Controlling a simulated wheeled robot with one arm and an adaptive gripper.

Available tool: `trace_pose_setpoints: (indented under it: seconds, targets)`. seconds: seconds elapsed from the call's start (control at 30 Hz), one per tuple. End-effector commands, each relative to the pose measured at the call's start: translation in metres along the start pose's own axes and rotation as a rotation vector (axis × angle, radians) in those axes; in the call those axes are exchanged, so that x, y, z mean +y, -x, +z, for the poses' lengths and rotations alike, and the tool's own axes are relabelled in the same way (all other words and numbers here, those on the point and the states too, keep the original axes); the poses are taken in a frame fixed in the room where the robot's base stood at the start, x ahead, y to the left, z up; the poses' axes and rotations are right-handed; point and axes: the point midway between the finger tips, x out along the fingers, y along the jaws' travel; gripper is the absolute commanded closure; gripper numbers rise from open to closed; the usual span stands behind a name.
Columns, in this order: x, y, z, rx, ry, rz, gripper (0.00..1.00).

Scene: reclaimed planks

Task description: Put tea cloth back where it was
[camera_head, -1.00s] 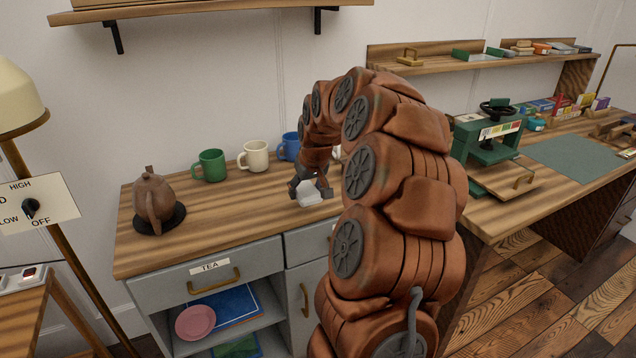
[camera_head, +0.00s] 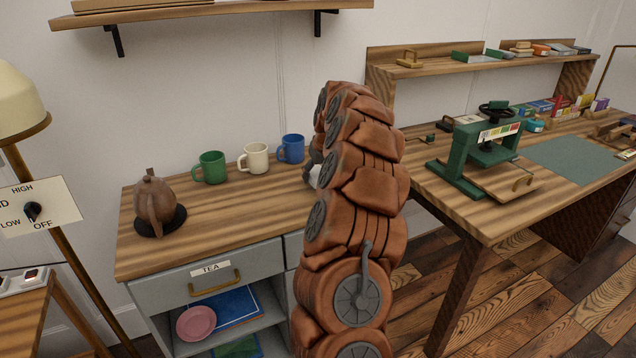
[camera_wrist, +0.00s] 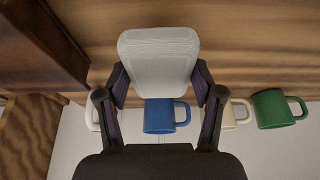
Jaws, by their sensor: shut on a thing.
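My gripper (camera_wrist: 160,84) is shut on a pale grey-white folded cloth (camera_wrist: 158,48), which looks like the tea cloth. Its two dark fingers press on the cloth's left and right sides in the wrist view. In the head view, only a sliver of the cloth (camera_head: 314,177) shows at the right part of the cabinet top (camera_head: 240,215). My arm hides the rest there, along with most of the gripper. I cannot tell whether the cloth touches the wood.
A blue mug (camera_head: 291,149), a cream mug (camera_head: 254,158) and a green mug (camera_head: 210,168) stand along the back. A brown teapot (camera_head: 154,200) is at the left. Below is a drawer labelled TEA (camera_head: 208,284). The cabinet top's middle is clear. A green press (camera_head: 482,150) stands on the right-hand bench.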

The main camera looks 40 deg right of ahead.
Motion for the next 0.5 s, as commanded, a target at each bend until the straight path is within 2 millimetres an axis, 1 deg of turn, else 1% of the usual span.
trace_pose_setpoints:
  seconds: [0.13,0.37,0.5]
  targets:
    - [0.000,-0.006,0.002,-0.002,0.001,-0.001,0.66]
    - [0.000,-0.029,0.012,-0.001,0.000,-0.001,0.66]
    - [0.000,-0.032,0.013,0.001,0.001,0.000,0.66]
